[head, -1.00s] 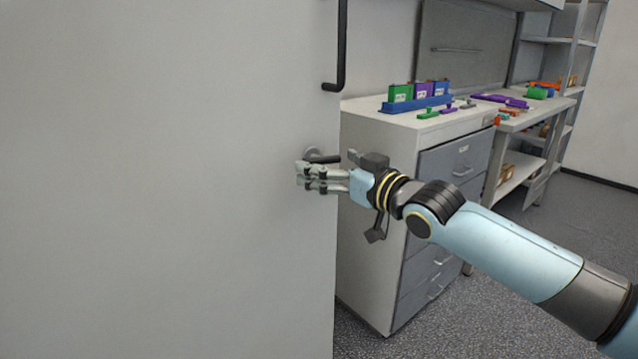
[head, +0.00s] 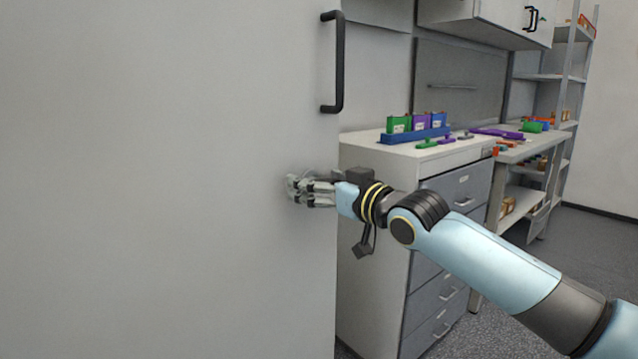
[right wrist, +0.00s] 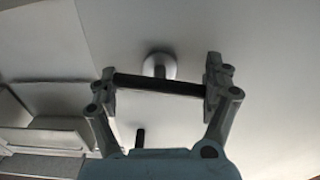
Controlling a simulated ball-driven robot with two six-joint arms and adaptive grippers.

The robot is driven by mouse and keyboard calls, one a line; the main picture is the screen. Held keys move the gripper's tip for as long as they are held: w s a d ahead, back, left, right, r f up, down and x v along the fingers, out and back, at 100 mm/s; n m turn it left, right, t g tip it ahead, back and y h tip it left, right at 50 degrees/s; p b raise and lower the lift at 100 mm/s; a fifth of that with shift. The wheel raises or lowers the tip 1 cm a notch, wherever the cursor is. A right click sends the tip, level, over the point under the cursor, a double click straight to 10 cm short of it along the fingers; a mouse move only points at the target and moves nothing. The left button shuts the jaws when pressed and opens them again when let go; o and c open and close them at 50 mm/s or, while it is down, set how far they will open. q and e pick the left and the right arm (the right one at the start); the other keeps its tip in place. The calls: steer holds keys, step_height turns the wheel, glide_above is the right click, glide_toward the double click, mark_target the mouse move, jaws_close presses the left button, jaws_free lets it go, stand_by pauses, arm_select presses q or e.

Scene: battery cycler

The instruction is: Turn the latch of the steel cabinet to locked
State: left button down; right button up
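The steel cabinet (head: 150,180) shows its pale door, filling the left of the head view. Its latch is a round light boss (right wrist: 160,66) with a dark lever (right wrist: 160,86), seen in the right wrist view. The lever lies crosswise there, spanning the gap between the fingers of my right gripper (right wrist: 160,84). Those fingers are wide apart; I cannot tell whether they touch the lever's ends. In the head view my right gripper (head: 300,189) is at the door near its right edge, mostly hiding the latch. My left gripper is out of view.
A black bar handle (head: 339,62) stands out from the door above my right gripper. Right of the cabinet is a drawer unit (head: 376,250) with a blue rack (head: 415,135) and small coloured parts on top. Shelving stands farther back. Floor is open at the right.

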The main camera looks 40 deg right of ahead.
steer(key=shift+c, duration=1.1)
steer(key=shift+n, duration=0.9)
steer(key=o, duration=0.7)
steer(key=shift+o, duration=1.3)
steer(key=shift+a, duration=0.2)
steer(key=shift+d, duration=0.1)
steer(key=s, duration=1.2)
steer(key=shift+d, duration=0.4)
